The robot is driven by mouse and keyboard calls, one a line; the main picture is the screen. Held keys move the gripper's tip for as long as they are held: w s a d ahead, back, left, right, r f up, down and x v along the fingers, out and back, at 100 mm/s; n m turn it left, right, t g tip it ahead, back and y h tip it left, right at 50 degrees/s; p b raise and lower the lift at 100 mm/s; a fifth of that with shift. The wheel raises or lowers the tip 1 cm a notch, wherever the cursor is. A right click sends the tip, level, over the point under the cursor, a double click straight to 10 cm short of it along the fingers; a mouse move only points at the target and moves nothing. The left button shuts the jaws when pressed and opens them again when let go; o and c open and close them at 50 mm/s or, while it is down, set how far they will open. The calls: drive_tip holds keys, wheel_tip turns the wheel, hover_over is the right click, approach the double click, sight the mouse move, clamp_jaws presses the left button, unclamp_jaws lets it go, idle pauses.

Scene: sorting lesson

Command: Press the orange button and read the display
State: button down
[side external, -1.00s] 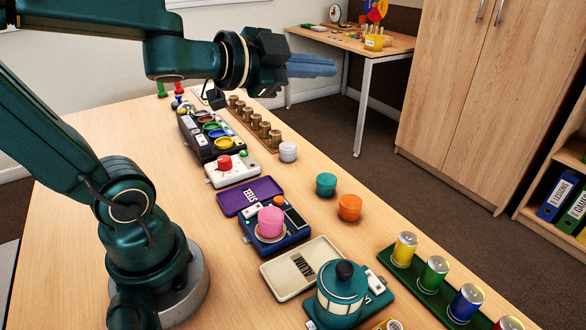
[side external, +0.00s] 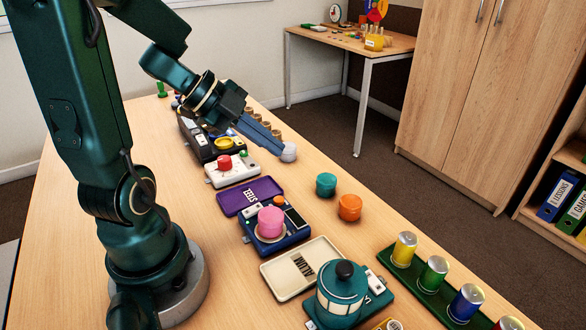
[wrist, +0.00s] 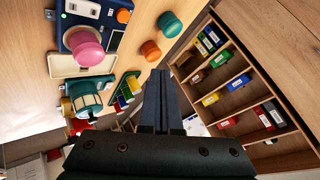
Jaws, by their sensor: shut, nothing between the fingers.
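A dark blue device (side external: 262,241) with a pink cylinder (side external: 270,222) on its round plate stands mid-table. Its orange button (side external: 278,201) is at the back corner, and a dark display (side external: 294,217) lies beside it. No reading is legible. In the wrist view the device (wrist: 66,38), orange button (wrist: 123,16) and display (wrist: 116,38) are at upper left. My gripper (side external: 279,147) is shut and empty, tilted downward beyond the device, by a pale grey cylinder (side external: 289,153); I cannot tell if they touch. The fingers (wrist: 160,76) also show in the wrist view.
A white box with a red knob (side external: 225,162) and a purple STEEL tray (side external: 250,196) lie behind the device. Teal (side external: 326,184) and orange (side external: 350,207) cylinders stand to its right. An ALUM tray (side external: 292,280) and teal lantern-like object (side external: 341,293) are in front.

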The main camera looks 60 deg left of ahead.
drive_tip(key=shift+f, duration=0.1)
hover_over(273, 201)
drive_tip(key=shift+f, duration=4.3)
drive_tip(key=shift+d+f, duration=0.1)
drive_tip(key=shift+f, duration=0.3)
drive_tip(key=shift+f, duration=0.45)
drive_tip(key=shift+r, duration=0.9)
drive_tip(key=shift+r, duration=2.5)
